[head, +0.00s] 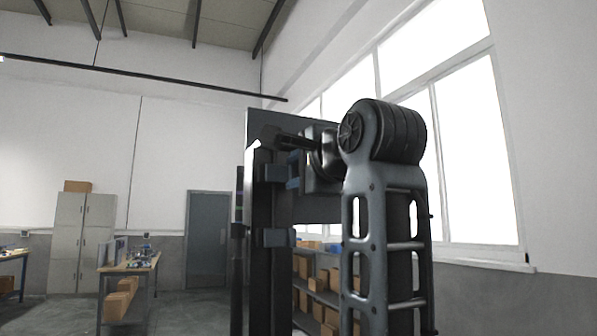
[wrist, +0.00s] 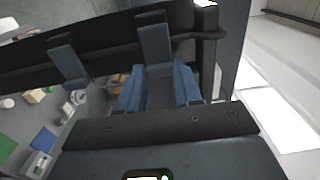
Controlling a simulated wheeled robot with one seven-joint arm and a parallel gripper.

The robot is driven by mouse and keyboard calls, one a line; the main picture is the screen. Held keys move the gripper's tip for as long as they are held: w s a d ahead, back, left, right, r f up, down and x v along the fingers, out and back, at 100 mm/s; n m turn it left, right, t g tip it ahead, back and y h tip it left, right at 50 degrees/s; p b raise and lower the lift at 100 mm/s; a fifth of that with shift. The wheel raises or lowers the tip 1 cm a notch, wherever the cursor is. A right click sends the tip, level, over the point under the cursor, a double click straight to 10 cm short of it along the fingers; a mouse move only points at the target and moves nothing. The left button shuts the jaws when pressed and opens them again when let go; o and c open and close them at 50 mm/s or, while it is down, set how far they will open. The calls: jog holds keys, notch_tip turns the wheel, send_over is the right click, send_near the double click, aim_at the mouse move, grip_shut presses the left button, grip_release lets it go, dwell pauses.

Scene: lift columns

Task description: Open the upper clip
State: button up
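The upper clip (head: 274,173) is a slate-blue block near the top of a tall dark column (head: 262,210). The lower clip (head: 273,238) is a similar block further down. In the wrist view the upper clip (wrist: 154,38) is a flat upright tab at top centre, and the lower clip (wrist: 68,60) is to its left. My gripper (wrist: 160,75) has its blue fingers apart, one on each side of the upper clip's near part. I cannot tell whether they touch it. In the head view my gripper (head: 294,168) is at the upper clip, partly hidden by my arm.
Shelves with cardboard boxes (head: 318,285) stand behind the column. A workbench (head: 130,268), a grey cabinet (head: 82,240) and a door (head: 208,240) are at the left. Large windows (head: 465,150) fill the right wall. Open floor lies left of the column.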

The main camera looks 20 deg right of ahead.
aim_at(267, 165)
jog(key=c, duration=0.5)
